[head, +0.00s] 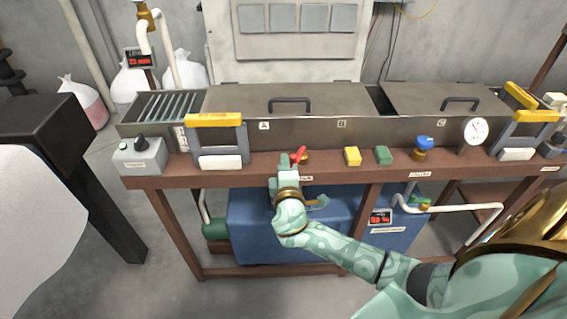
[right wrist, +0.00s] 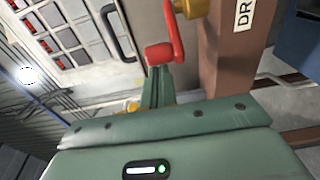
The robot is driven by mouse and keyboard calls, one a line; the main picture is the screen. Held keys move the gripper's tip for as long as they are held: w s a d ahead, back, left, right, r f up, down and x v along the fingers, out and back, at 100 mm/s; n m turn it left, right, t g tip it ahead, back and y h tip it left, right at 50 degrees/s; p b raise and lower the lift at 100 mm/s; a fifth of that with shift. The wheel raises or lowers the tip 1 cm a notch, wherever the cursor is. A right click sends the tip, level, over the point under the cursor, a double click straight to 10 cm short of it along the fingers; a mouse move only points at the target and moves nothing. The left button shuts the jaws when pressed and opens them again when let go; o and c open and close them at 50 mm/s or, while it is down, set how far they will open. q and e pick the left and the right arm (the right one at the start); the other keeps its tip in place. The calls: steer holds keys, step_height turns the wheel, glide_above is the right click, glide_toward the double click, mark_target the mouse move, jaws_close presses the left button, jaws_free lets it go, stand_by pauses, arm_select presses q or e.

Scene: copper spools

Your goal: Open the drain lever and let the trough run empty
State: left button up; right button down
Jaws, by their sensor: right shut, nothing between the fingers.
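The red drain lever (head: 298,154) sits on a brass valve at the front of the long grey trough (head: 320,134). It also shows in the right wrist view (right wrist: 176,38), its grip end bent to the left, beside a label starting "DR". My right gripper (head: 287,163) is at the lever in the head view. In the right wrist view its closed green fingers (right wrist: 157,84) end right at the lever's grip end; I cannot tell whether they touch. Nothing is between the fingers. My left gripper is out of view.
Two handled lids (head: 290,98) (head: 440,97) cover most of the trough. Along the brown front rail are a yellow block (head: 353,156), a green block (head: 383,155), a blue-handled valve (head: 424,142) and a round gauge (head: 475,130). A blue tank (head: 250,225) stands below.

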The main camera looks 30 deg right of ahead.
mark_target(296, 162)
steer(key=s+d+n+y+b, duration=0.1)
steer(key=y, duration=0.1)
steer(key=s+n+t+y+b, duration=0.1)
steer(key=y, duration=0.1)
steer(key=s+d+n+t+y+b, duration=0.1)
steer(key=n+y, duration=0.1)
steer(key=shift+s+d+f, duration=0.25)
steer(key=shift+d+f, duration=0.05)
steer(key=shift+d, duration=0.05)
steer(key=shift+s+d+r, duration=0.1)
steer(key=shift+d+r, duration=0.05)
steer(key=shift+r, duration=0.2)
